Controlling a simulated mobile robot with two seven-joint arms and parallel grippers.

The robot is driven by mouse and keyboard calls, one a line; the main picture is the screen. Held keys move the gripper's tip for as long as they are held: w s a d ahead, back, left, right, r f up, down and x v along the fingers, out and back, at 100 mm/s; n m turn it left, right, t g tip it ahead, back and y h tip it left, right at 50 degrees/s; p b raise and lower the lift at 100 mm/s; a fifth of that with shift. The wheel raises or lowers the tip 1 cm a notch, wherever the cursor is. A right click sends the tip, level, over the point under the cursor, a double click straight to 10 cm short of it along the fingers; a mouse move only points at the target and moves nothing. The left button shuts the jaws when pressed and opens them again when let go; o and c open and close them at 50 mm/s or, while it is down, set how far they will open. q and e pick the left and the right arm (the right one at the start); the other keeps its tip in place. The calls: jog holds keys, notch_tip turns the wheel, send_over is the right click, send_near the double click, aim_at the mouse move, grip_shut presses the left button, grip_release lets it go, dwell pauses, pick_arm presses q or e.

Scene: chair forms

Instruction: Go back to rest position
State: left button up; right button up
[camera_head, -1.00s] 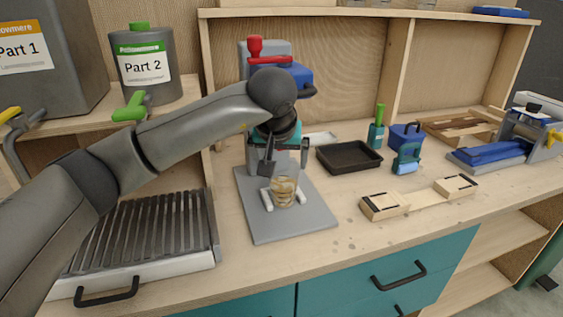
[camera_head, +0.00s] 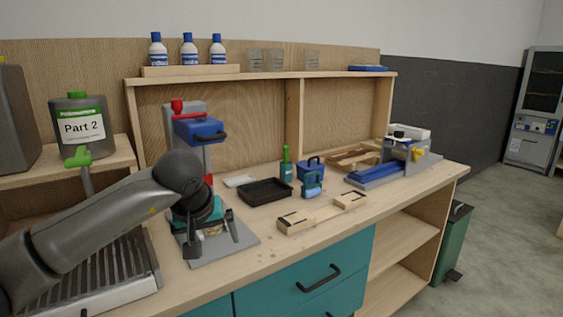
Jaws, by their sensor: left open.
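My left gripper (camera_head: 214,248) comes in from the left above the grey base plate (camera_head: 248,242) of a stand with a red and blue head (camera_head: 200,130). Its two dark fingers are spread apart. A small pale beige patch shows between them, probably the cup that stands on the plate, mostly hidden by the gripper. I cannot tell whether the fingers touch it. My right gripper is out of view.
A slatted drain tray (camera_head: 100,280) lies below my left arm. A black tray (camera_head: 265,191), a wooden form (camera_head: 322,213) and a blue clamp device (camera_head: 395,165) stand on the bench to the right. The "Part 2" container (camera_head: 84,127) is at left.

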pick_arm(q)
jog(key=s+d+f+n+g+h, duration=0.3)
jog(key=d+f+n+h, duration=0.95)
jog(key=d+n, duration=0.25)
jog(key=s+a+f+n+t+y, duration=0.2)
jog(key=a+f+n+t+y, duration=0.3)
jog(key=f+n, duration=0.9)
jog(key=s+a+f+n+t+y, duration=0.15)
jog(key=a+f+n+t, duration=0.45)
jog(key=n, duration=1.1)
jog(key=s+a+f+n+g+y, duration=0.25)
jog(key=s+a+f+n, duration=0.2)
jog(key=s+f, duration=0.3)
jog(key=s+a+f+n+g+y, duration=0.2)
jog(key=s+a+f+n+g, duration=0.1)
jog(key=s+f+n, duration=0.4)
jog(key=s+a+f+n+g+y, duration=0.1)
jog(key=s+f+n+g, duration=0.2)
jog(key=s, duration=0.9)
jog(key=s+a+f+n+g+y, duration=0.1)
jog(key=s+f+n+g, duration=0.2)
jog(key=s, duration=1)
notch_tip(320, 180, down, 5)
jog(key=shift+a+r+n, duration=0.1)
jog(key=shift+a+n, duration=0.3)
jog(key=shift+n, duration=0.85)
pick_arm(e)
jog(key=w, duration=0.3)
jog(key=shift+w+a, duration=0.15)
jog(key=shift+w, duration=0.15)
